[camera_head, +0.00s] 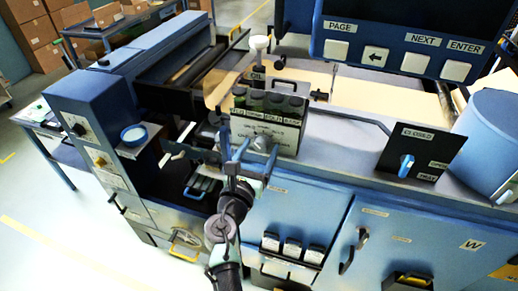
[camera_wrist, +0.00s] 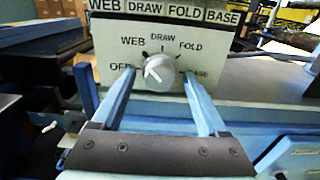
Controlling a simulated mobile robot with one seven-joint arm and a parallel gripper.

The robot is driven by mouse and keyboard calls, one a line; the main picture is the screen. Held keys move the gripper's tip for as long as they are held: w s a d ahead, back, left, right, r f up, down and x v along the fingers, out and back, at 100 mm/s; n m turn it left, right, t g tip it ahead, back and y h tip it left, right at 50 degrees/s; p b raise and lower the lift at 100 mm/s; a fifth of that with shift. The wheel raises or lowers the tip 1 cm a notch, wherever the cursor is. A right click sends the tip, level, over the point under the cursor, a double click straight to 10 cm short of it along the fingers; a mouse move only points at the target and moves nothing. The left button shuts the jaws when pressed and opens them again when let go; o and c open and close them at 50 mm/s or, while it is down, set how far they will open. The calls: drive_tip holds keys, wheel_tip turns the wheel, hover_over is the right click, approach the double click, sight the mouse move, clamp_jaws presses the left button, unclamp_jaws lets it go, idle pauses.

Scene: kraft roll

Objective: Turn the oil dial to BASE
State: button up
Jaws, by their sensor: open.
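The oil dial (camera_wrist: 160,73) is a round grey knob on a pale panel (camera_wrist: 107,45) with the marks OFF, WEB, DRAW, FOLD and BASE around it. Its light pointer mark seems to lie toward the upper left, on the OFF–WEB side; the exact mark is hard to tell. BASE is at the lower right of the dial. My gripper (camera_wrist: 159,76) is open, with one blue finger on each side of the knob. Whether the fingers touch it cannot be told. In the head view, my gripper (camera_head: 250,150) is in front of the OIL panel (camera_head: 285,133), partly covering it.
Several dark-topped bottles (camera_head: 270,100) stand in a row above the panel. A black plate with a blue switch (camera_head: 405,165) is to the right, beside a blue bin (camera_head: 490,140). A screen with PAGE, NEXT and ENTER buttons (camera_head: 415,63) hangs above. Blue cabinets (camera_head: 300,215) are below.

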drive_tip(key=c, duration=1.2)
